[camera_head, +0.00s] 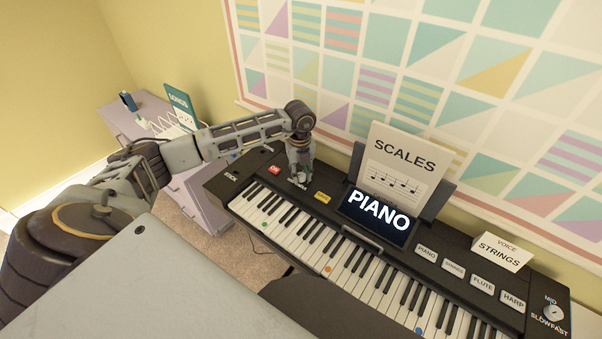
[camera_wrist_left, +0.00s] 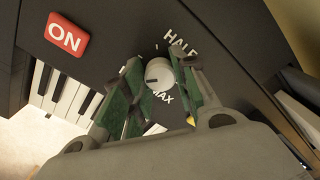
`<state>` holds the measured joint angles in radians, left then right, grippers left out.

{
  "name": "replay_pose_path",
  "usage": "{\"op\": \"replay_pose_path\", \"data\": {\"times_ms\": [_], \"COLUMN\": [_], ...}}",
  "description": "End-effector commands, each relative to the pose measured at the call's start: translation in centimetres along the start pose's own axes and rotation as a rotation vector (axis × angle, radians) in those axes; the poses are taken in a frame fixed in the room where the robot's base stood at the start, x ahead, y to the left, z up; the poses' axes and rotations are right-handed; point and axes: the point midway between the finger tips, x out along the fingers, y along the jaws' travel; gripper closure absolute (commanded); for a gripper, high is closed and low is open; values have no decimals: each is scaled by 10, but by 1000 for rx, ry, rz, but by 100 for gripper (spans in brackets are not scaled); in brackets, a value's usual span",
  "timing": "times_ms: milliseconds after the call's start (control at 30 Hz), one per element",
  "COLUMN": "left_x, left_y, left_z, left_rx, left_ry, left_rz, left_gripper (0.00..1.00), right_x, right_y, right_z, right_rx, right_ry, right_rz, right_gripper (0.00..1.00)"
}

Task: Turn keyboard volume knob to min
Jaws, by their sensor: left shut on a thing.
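The black keyboard (camera_head: 345,233) stands along the wall, its display reading PIANO. The volume knob (camera_wrist_left: 158,73) is a small white dial on its panel, with HALF and MAX printed around it. My left gripper (camera_head: 299,176) reaches down to the panel at the keyboard's left end. It is shut on the knob, with one green-padded finger on each side in the left wrist view. The fingers hide part of the scale, and I cannot tell clearly where the knob's mark points. My right gripper is not in view.
A red ON button (camera_wrist_left: 66,38) sits near the knob, and a yellow button (camera_head: 322,197) lies to its right. A SCALES sheet (camera_head: 398,168) stands behind the display. A second dial (camera_head: 553,313) is at the far right. A purple side table (camera_head: 200,200) stands left of the keyboard.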

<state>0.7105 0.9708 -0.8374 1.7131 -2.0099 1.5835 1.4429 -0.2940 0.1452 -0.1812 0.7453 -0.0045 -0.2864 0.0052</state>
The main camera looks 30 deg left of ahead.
Motion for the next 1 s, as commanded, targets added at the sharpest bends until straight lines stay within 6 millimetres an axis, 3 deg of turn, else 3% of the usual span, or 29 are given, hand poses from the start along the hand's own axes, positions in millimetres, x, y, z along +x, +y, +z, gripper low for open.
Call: {"op": "replay_pose_path", "data": {"times_ms": [100,133,300,733,1000], "left_x": [-2,-2,-1,-3,-25], "left_y": [-1,-1,0,0,-1], "left_z": [2,2,2,1,1], "left_rx": [-2,-2,-1,1,0], "left_ry": [-5,-5,-3,-1,-2], "left_rz": [-4,-4,-3,-1,-3], "left_gripper": [96,70,49,49,49], "right_x": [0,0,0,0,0], "right_y": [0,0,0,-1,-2], "right_z": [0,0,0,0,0], "right_rx": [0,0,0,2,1], "right_ry": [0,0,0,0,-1], "right_rz": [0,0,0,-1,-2], "right_gripper": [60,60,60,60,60]}}
